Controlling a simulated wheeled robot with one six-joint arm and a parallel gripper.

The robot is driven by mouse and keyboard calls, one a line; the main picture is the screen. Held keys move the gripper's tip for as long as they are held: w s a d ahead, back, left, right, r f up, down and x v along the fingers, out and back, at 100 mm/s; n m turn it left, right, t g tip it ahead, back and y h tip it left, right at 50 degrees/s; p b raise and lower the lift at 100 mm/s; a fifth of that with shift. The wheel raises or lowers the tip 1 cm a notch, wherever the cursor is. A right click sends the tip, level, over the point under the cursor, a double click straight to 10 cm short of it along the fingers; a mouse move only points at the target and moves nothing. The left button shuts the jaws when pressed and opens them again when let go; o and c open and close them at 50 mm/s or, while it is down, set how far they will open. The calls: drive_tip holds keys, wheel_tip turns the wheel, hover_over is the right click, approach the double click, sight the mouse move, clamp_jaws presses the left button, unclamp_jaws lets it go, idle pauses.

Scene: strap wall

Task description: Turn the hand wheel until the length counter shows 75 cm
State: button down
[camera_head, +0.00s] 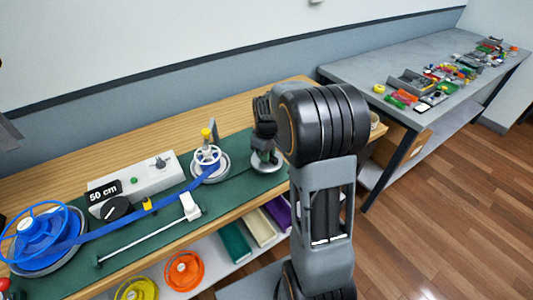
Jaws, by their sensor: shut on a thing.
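The length counter (103,192) is a black display reading 50 cm on a pale grey box. A white spoked wheel with an upright yellow knob (206,134) sits on a round grey base, and the blue strap (117,224) runs to it from a blue reel (42,236). I take this white wheel (208,155) to be the hand wheel. My gripper (264,136) is to its right, apart from the yellow knob, pointing down over a second round grey base (267,163). The jaws are shut on a part there; its shape is mostly hidden by the gripper.
A white rod with a slider (190,206) lies in front of the strap. Yellow and orange reels (184,270) and binders are on the shelf below. A grey table with small parts (410,80) stands behind right.

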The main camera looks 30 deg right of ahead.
drive_tip(key=m, duration=0.5)
idle(0.3)
drive_tip(key=c, duration=1.1)
unclamp_jaws()
wheel_tip(320, 180, up, 14)
drive_tip(key=shift+f, duration=0.1)
